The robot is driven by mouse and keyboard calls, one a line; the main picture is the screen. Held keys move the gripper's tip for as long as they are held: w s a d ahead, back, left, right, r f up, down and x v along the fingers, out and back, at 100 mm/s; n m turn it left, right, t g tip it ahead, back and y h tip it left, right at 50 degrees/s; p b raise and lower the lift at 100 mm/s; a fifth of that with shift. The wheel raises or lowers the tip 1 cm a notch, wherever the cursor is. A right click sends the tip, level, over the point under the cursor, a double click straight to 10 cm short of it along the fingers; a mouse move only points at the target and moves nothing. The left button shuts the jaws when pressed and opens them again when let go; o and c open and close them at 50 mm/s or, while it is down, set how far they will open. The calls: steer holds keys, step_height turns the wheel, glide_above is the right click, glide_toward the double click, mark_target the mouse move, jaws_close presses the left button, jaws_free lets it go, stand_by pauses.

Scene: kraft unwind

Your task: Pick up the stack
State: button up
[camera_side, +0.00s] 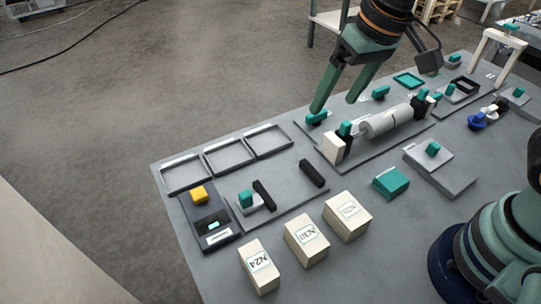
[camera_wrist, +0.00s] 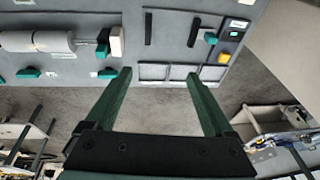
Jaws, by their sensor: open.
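Three cream block-like stacks with printed labels stand in a row at the table's front: one marked N24 (camera_side: 258,268), one marked N30 (camera_side: 306,240), and one at the right (camera_side: 347,216) whose label I cannot read surely. Which one is the task's stack I cannot tell. None shows in the wrist view. My gripper (camera_side: 335,104) is open and empty, above the table's back edge and well behind the stacks. In the wrist view my gripper (camera_wrist: 159,75) has its fingers wide apart, with nothing between them.
Three dark empty frames (camera_side: 229,155) line the back left edge. A white roll (camera_side: 385,121) lies on its stand near the middle. A dark panel with a yellow knob (camera_side: 199,195) is at left. Black bars (camera_side: 312,173) and a teal block (camera_side: 390,181) lie near the stacks.

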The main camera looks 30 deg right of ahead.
steer(key=s+a+f+g, duration=0.1)
steer(key=a+f, duration=0.1)
steer(key=a, duration=0.4)
steer(key=s+a+f+g, duration=0.1)
steer(key=a+f, duration=0.2)
steer(key=a, duration=0.3)
steer(key=g+h, duration=0.1)
glide_above(254, 255)
step_height(254, 255, down, 5)
step_height(254, 255, down, 7)
steer(key=shift+s+a+r, duration=0.1)
steer(key=shift+s+a, duration=0.05)
steer(key=shift+f, duration=2.7)
jaws_close()
